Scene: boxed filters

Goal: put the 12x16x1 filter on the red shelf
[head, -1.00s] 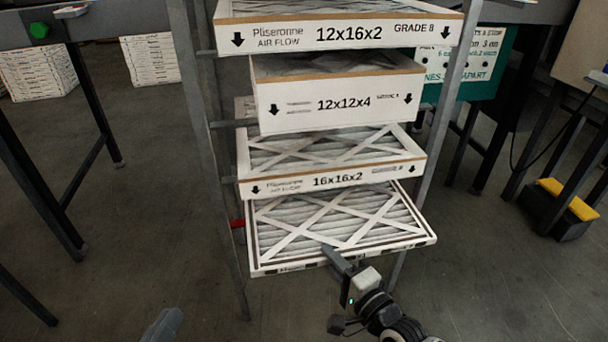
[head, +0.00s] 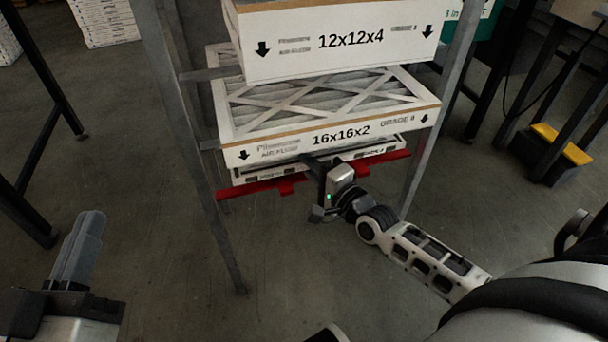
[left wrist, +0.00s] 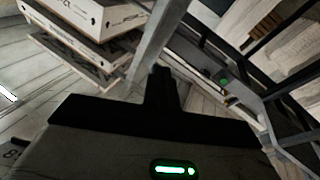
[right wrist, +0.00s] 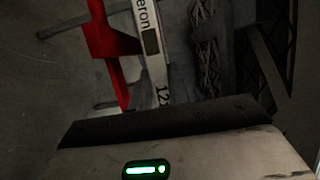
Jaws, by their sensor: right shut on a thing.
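The thin white-framed filter (head: 275,170) lies level in the slot below the 16x16x2 box, over the red shelf (head: 262,189). Most of it is hidden under that box. In the right wrist view its edge label (right wrist: 157,60) partly reads "eron" and "12", beside the red shelf (right wrist: 103,42). My right gripper (head: 318,168) is shut on the filter's front edge, near its middle. Whether the filter rests on the shelf or is just above it, I cannot tell. My left gripper (head: 82,240) is empty, off to the left of the rack, its fingers together.
The 16x16x2 box (head: 330,115) sits close above the filter, with the 12x12x4 box (head: 340,42) higher. Grey rack posts (head: 196,130) stand at both sides. A yellow-topped step (head: 553,145) is at right. The floor in front is clear.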

